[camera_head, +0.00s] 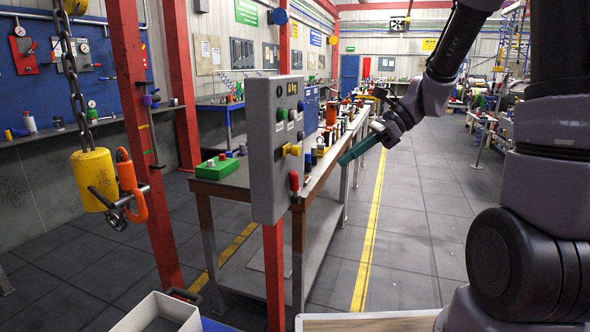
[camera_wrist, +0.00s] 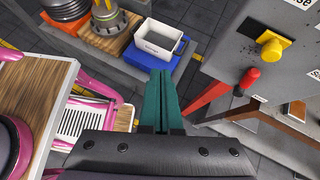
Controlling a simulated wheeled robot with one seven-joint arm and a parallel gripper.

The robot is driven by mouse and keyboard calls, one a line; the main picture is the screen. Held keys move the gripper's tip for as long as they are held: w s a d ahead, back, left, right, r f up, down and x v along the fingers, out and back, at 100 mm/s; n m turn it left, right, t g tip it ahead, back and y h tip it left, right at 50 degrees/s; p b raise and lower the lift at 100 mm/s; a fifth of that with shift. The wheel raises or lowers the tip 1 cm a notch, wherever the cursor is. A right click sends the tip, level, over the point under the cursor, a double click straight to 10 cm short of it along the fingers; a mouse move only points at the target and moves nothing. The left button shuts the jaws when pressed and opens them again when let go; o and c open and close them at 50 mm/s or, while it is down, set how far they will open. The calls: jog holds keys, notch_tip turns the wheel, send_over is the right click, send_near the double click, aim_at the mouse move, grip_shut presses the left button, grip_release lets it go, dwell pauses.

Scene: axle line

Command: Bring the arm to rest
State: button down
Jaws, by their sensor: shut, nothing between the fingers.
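My gripper (camera_head: 360,150) has dark teal fingers and hangs in the air to the right of a grey control box, pointing left and down. In the wrist view my gripper (camera_wrist: 164,75) has its two teal fingers pressed together with nothing between them. My purple and black arm reaches in from the upper right in the head view.
The grey control box (camera_head: 262,150) stands on a red post (camera_head: 274,280) close to the fingers. A workbench (camera_head: 235,184) runs behind it. A yellow hook block (camera_head: 94,178) hangs at left. A white bin (camera_wrist: 159,40) lies below. The floor aisle (camera_head: 415,230) is clear.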

jog(key=s+d+r+n+t+h, duration=0.8)
jog(key=s+d+r+n, duration=0.3)
jog(key=d+r+n, duration=0.1)
jog(key=shift+s+r+n, duration=0.4)
jog(key=shift+n, duration=0.2)
jog(key=shift+d, duration=0.1)
